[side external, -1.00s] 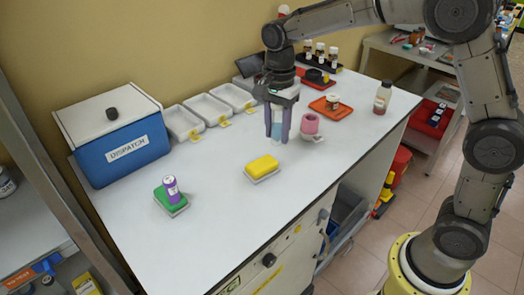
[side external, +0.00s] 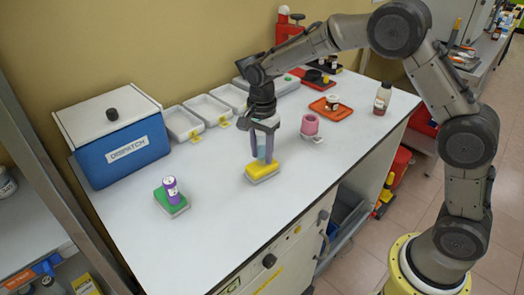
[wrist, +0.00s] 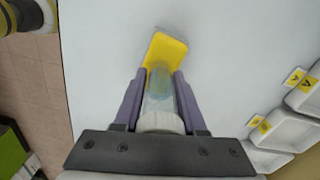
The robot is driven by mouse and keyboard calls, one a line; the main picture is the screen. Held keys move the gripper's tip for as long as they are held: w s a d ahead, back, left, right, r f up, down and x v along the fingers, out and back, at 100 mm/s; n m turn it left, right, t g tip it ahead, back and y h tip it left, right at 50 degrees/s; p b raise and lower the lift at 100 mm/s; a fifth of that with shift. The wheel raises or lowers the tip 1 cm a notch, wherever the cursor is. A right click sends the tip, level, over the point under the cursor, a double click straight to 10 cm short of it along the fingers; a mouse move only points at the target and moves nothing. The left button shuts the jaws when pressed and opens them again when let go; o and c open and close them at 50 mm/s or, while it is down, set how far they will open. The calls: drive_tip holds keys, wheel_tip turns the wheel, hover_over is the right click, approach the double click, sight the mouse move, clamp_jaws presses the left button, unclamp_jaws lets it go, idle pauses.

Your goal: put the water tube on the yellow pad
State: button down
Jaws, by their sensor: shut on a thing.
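The yellow pad (side external: 258,171) sits on a pale base near the middle of the bench. My gripper (side external: 262,158) is shut on a clear tube with bluish liquid (wrist: 160,90), held upright between its two purple-grey fingers. The tube is above the yellow pad; whether its bottom touches the pad I cannot tell. In the wrist view the yellow pad (wrist: 166,50) shows just beyond the fingertips, partly hidden by the tube. The tube has a white cap (wrist: 160,122).
A green pad (side external: 168,205) with a purple-labelled tube (side external: 171,188) stands to the left. A pink cup (side external: 310,125) stands to the right. White trays (side external: 183,122) and the blue dispatch box (side external: 125,150) are behind. The front of the bench is clear.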

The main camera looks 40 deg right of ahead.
drive_tip(key=shift+f, duration=0.2)
drive_tip(key=shift+c, duration=2.4)
unclamp_jaws()
drive_tip(key=shift+r, duration=0.1)
